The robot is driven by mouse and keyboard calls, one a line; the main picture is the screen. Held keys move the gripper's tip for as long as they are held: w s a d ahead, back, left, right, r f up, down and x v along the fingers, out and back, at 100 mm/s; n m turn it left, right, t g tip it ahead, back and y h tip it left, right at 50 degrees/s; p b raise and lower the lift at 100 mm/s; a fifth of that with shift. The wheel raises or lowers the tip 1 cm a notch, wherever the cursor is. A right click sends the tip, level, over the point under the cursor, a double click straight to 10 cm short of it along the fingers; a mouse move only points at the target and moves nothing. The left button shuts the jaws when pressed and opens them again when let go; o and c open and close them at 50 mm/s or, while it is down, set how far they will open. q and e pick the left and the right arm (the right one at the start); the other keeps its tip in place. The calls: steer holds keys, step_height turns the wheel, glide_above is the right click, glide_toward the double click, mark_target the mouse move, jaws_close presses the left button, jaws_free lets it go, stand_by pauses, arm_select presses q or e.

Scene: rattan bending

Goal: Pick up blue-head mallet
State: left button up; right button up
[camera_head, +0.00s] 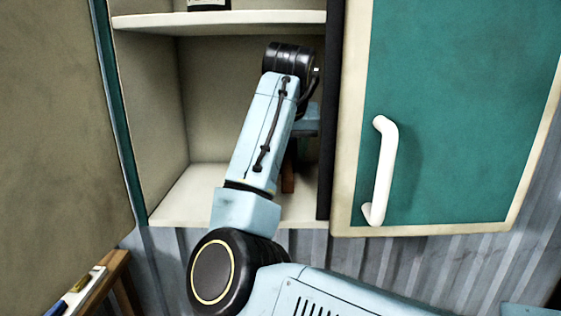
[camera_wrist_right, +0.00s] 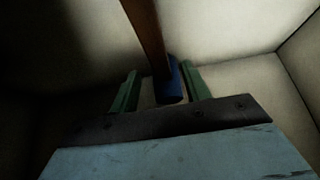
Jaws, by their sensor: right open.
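The mallet shows in the right wrist view, with a brown handle (camera_wrist_right: 147,35) and a blue head (camera_wrist_right: 170,88). My right gripper (camera_wrist_right: 160,78) is open, with its two green fingers on either side of the blue head. Gaps seem to show beside the head, but the dark picture makes contact hard to judge. In the head view my right arm reaches into the open cabinet (camera_head: 180,195) and hides most of the gripper and mallet. A brown strip (camera_head: 289,172), likely the handle, shows beside the arm. My left gripper is in neither view.
The cabinet's upper shelf (camera_head: 225,19) lies above my arm. A green door with a white handle (camera_head: 383,170) stands on the right, and a beige door panel (camera_head: 60,120) on the left. A wooden stand (camera_head: 95,290) holds small items at the lower left.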

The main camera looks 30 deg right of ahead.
steer(key=x, duration=0.7)
steer(key=shift+a, duration=0.1)
steer(key=shift+r, duration=0.1)
jaws_close()
